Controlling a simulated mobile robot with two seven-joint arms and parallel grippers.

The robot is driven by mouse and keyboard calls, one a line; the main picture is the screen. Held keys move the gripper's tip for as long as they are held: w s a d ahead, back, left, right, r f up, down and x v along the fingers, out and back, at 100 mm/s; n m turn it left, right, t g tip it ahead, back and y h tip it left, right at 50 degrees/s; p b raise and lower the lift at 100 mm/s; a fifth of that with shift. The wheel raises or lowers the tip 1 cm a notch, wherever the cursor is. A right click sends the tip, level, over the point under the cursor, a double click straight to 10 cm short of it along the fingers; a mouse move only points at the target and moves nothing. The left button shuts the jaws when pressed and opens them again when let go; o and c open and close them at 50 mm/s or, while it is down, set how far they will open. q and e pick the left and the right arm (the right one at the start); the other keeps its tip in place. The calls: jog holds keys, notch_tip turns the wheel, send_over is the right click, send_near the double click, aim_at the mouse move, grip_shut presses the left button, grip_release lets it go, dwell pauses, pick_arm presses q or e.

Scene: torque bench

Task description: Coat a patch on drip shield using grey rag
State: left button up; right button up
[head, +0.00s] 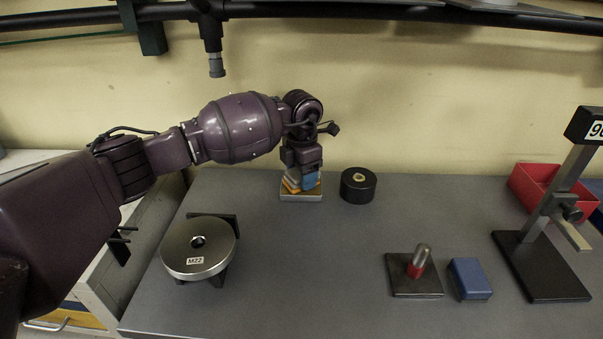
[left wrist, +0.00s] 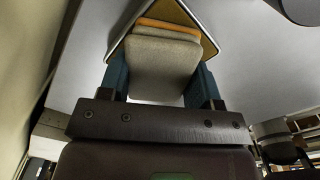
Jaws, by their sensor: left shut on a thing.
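The grey rag (left wrist: 162,68) is a folded pad between the blue fingers of my left gripper (left wrist: 160,82), which is shut on it. In the head view my left gripper (head: 303,180) points down at a small pale-rimmed tray (head: 301,197) at the back of the bench. An orange cloth (left wrist: 168,27) lies just beyond the grey rag in the wrist view, over the tray. I cannot tell whether the grey rag still touches it. No part is clearly marked as the drip shield, so I cannot tell which it is. My right gripper is not in view.
A silver disc labelled M22 (head: 198,247) stands at front left. A black cylinder (head: 358,186) is right of the tray. A red-banded pin on a plate (head: 417,271), a blue block (head: 469,279), a black stand (head: 543,265) and a red bin (head: 536,187) are right. The bench middle is clear.

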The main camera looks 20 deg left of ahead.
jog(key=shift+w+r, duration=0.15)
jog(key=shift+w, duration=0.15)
pick_arm(q)
jog(key=shift+r+p, duration=0.75)
jog(key=shift+r, duration=1.1)
jog(key=shift+r+p, duration=0.3)
jog(key=shift+r, duration=1.3)
jog(key=shift+p, duration=0.3)
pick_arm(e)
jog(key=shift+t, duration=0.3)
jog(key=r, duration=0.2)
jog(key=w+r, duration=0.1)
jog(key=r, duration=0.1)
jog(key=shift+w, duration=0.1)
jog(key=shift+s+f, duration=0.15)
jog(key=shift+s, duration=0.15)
pick_arm(q)
jog(key=shift+s, duration=0.1)
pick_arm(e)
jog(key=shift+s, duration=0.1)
